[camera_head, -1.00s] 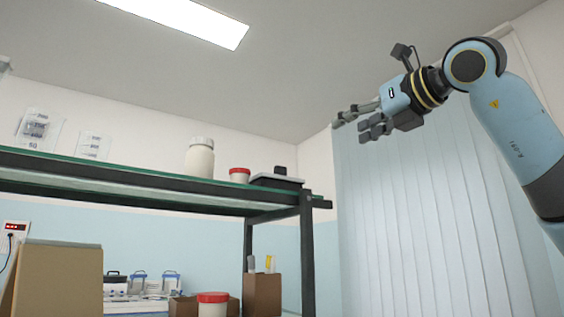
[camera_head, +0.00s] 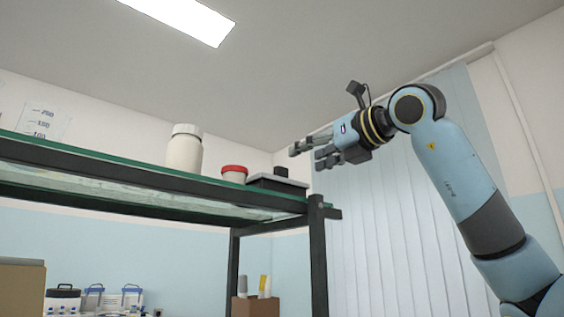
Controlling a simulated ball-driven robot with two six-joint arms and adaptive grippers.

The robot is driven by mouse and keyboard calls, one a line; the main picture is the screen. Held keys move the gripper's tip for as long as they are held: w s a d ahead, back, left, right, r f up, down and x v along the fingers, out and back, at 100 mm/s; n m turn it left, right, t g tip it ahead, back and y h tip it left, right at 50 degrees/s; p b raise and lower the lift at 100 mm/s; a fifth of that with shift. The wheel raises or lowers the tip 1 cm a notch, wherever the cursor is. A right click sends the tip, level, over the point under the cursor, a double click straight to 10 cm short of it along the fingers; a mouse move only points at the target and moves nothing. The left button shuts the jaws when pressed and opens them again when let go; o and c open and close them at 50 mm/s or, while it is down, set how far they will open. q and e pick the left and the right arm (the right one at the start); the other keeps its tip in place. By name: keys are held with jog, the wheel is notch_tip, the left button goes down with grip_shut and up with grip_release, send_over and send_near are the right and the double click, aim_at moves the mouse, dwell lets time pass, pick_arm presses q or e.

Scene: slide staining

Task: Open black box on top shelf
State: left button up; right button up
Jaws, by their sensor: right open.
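The black box (camera_head: 277,184) sits at the right end of the shelf's glass top. It is low and flat, with a small dark knob-like part (camera_head: 281,171) standing up from it; the shelf edge hides its lower part. My right gripper (camera_head: 306,156) is open and empty, up and to the right of the box and apart from it. Its fingers point left. My left gripper is not in view.
A white bottle (camera_head: 184,152) and a red-lidded jar (camera_head: 234,174) stand left of the box on the shelf (camera_head: 120,172). A dark shelf post (camera_head: 318,262) is at the right. The air above the shelf is clear. Pale blinds (camera_head: 385,215) hang behind my arm.

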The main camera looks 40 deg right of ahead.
aim_at(285, 180)
jog(key=w+p, duration=0.1)
jog(key=w, duration=0.3)
jog(key=w+p, duration=0.1)
jog(key=w, duration=0.1)
jog(key=shift+w+a+r+p, duration=0.1)
jog(key=shift+a+p, duration=0.25)
jog(key=shift+a, duration=0.05)
jog(key=shift+w+p, duration=0.45)
jog(key=shift+w, duration=0.75)
jog(key=shift+c, duration=0.5)
jog(key=c, duration=0.5)
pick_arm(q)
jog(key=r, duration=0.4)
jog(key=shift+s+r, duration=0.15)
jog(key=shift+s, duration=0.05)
pick_arm(e)
grip_shut()
